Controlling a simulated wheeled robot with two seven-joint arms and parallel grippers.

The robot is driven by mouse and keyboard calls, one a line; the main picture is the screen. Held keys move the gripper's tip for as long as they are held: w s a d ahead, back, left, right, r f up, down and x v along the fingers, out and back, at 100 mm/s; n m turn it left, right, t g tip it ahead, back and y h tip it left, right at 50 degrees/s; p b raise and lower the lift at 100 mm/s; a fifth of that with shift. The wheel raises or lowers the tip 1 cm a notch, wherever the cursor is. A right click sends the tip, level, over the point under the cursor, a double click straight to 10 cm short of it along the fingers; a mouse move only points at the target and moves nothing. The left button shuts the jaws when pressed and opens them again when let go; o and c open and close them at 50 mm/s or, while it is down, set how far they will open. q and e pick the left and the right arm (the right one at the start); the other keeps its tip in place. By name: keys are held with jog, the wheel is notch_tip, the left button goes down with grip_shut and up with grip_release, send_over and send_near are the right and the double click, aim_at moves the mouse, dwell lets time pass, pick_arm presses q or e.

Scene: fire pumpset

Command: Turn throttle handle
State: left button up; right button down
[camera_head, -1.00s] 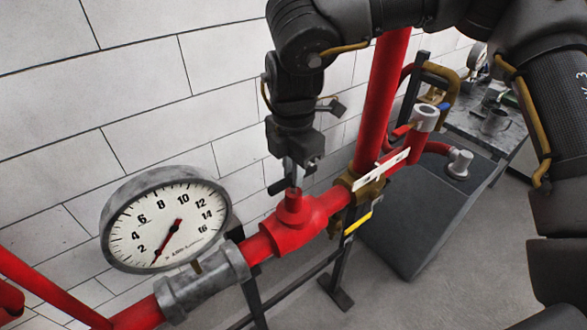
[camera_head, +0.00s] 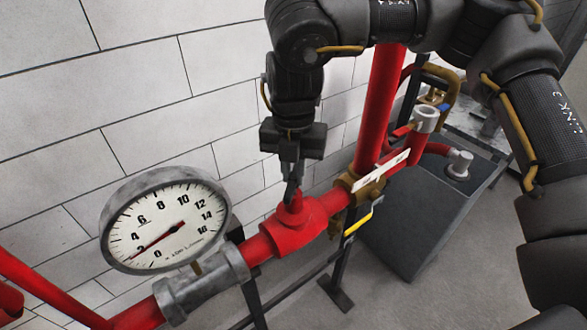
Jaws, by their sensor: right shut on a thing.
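My right gripper (camera_head: 291,190) comes down from above, its jaws shut at the top of the red valve body (camera_head: 292,226) on the red pipe. The throttle handle is mostly hidden between and behind the fingers, and I cannot make out its outline. The round pressure gauge (camera_head: 185,205) with a white dial stands to the left of the valve. Its red needle points down and left, near the 2 mark. My left gripper is not in view.
A red upright pipe (camera_head: 380,112) and a brass fitting (camera_head: 369,186) stand just right of the valve. A grey pipe coupling (camera_head: 203,281) sits below the gauge. A white block wall (camera_head: 70,90) is behind. A dark plinth (camera_head: 415,215) stands at right.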

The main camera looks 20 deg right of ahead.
aim_at(295, 176)
jog(key=shift+n, duration=0.5)
jog(key=c, duration=1.4)
grip_release()
jog(key=shift+r, duration=0.1)
jog(key=shift+w+r, duration=0.1)
jog(key=shift+r, duration=0.2)
notch_tip(295, 176, up, 10)
jog(key=b, duration=0.1)
jog(key=shift+d, duration=0.1)
